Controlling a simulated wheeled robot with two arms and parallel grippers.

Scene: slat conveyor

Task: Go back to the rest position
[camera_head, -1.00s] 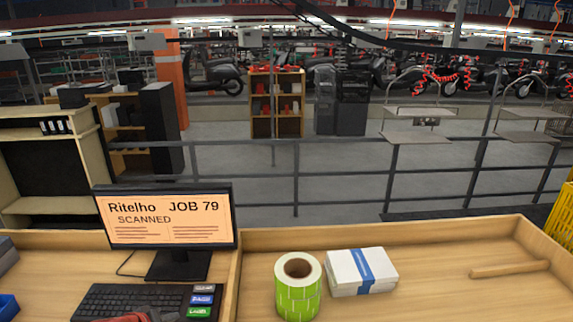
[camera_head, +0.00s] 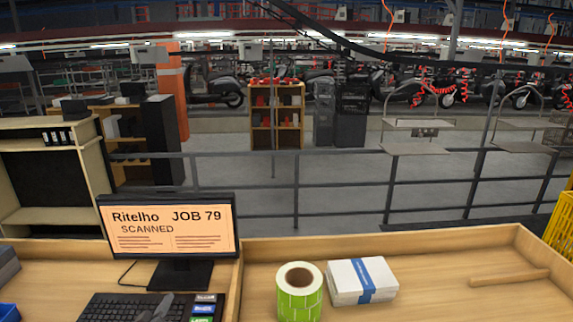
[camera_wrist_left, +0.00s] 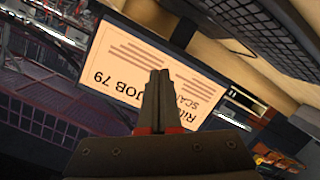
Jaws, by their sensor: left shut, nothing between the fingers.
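My left gripper (camera_head: 155,307) shows at the bottom of the head view, over the keyboard (camera_head: 112,308) and left of the coloured keys. Its fingers are together and hold nothing. In the left wrist view the closed fingers (camera_wrist_left: 155,100) point at the monitor (camera_wrist_left: 155,70), which reads "Ritelho JOB 79 SCANNED". The monitor also stands upright behind the keyboard in the head view (camera_head: 170,228). My right gripper is not in view.
A green label roll (camera_head: 300,295) and white boxes with a blue band (camera_head: 362,281) stand on the right part of the wooden bench. A wooden stick (camera_head: 510,277) lies further right. A raised wooden edge (camera_head: 430,235) borders the bench. Railings (camera_head: 345,187) stand behind it.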

